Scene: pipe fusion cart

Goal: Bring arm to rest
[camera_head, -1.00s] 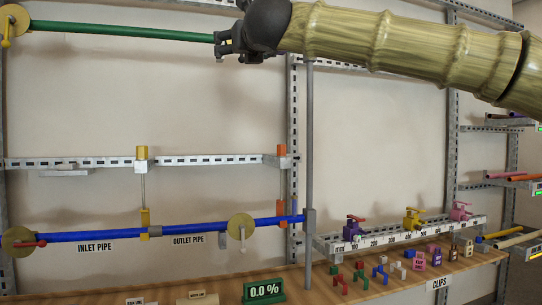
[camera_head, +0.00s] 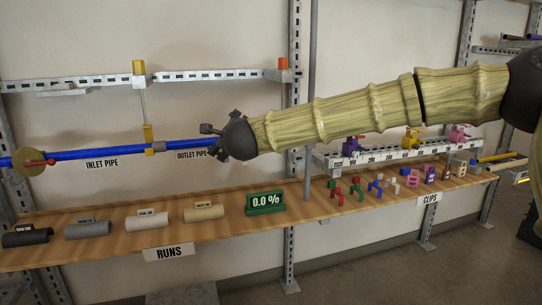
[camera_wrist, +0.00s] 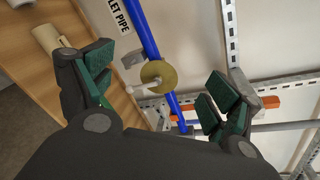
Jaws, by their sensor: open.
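My gripper (camera_head: 208,140) is at the end of my bamboo-textured arm, which reaches in from the right in the head view. It is in front of the blue pipe (camera_head: 110,153) and covers part of the outlet pipe label (camera_head: 190,154). In the wrist view my gripper (camera_wrist: 155,100) has its two green-padded fingers wide apart, with nothing held between them. The blue pipe (camera_wrist: 142,30) and a round brass-coloured disc (camera_wrist: 158,74) show beyond the fingers. I cannot tell the exact gap from the pipe.
A wooden shelf (camera_head: 120,220) below holds several short pipe pieces, a green 0.0 % display (camera_head: 265,202) and small coloured clips (camera_head: 380,182). Coloured valves stand on a metal rail (camera_head: 400,152) behind my arm. A grey upright post (camera_head: 309,60) stands nearby.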

